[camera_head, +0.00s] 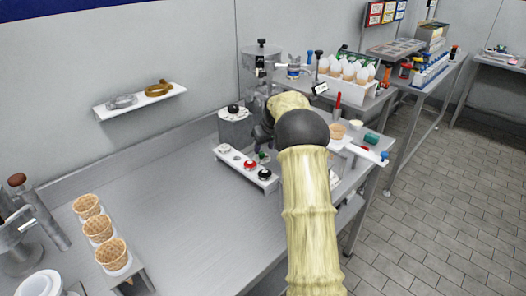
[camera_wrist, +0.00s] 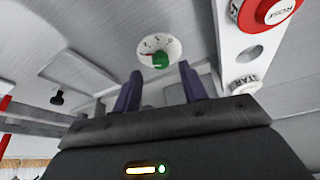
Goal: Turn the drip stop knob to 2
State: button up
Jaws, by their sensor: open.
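The drip stop knob appears to be the small green knob (camera_wrist: 160,59) on a round white dial (camera_wrist: 149,45) in the wrist view. The dial has small markings too fine to read surely, so I cannot tell its setting. My gripper (camera_wrist: 160,69) is open, with its two purple fingers apart. The knob shows between and just beyond the fingertips, with no visible contact. In the head view my gripper (camera_head: 263,141) is beside the dispenser and partly covered by my arm. A small green spot (camera_head: 263,156) shows close below it.
A grey canister (camera_head: 235,130) stands behind. Waffle cones (camera_head: 98,229) stand at front left. The counter's middle (camera_head: 180,195) is clear.

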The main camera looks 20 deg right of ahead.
aim_at(262, 153)
jog(key=shift+x, duration=1.55)
grip_shut()
